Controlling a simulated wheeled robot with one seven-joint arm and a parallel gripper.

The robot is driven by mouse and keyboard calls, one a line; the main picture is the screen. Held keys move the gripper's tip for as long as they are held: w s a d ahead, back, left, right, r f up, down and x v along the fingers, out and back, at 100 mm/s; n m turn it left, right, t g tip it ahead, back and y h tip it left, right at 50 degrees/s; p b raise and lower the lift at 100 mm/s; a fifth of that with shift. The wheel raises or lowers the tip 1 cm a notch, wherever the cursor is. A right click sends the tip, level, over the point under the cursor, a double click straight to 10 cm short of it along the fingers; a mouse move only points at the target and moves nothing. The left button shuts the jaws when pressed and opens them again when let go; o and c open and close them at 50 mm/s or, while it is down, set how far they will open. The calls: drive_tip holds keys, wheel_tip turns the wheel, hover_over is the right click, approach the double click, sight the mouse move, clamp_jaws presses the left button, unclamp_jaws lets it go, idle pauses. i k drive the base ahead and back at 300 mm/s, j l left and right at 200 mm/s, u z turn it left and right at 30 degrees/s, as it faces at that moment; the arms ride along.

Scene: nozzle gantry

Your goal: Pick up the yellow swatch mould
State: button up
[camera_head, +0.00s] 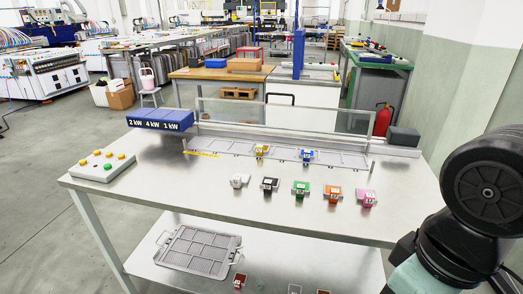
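The yellow swatch mould (262,150) is a small yellow block with a pale label. It sits at the long flat grey tray (232,152) towards the back of the metal table, left of a blue mould (307,156) in the same tray. It looks upright, but it is too small to tell exactly how it is seated. My gripper is out of view; only dark and teal links of my arm show at the right edge.
White (239,181), black (269,184), green (300,188), orange (333,193) and pink (367,198) moulds stand in a row in front of the tray. A clear panel (290,116) rises behind it. A button box (102,166) sits left; the front tabletop is clear.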

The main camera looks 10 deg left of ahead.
sight(260, 149)
drive_tip(key=i+j+u, duration=0.3)
drive_tip(key=i+u, duration=0.7)
drive_tip(key=i, duration=0.25)
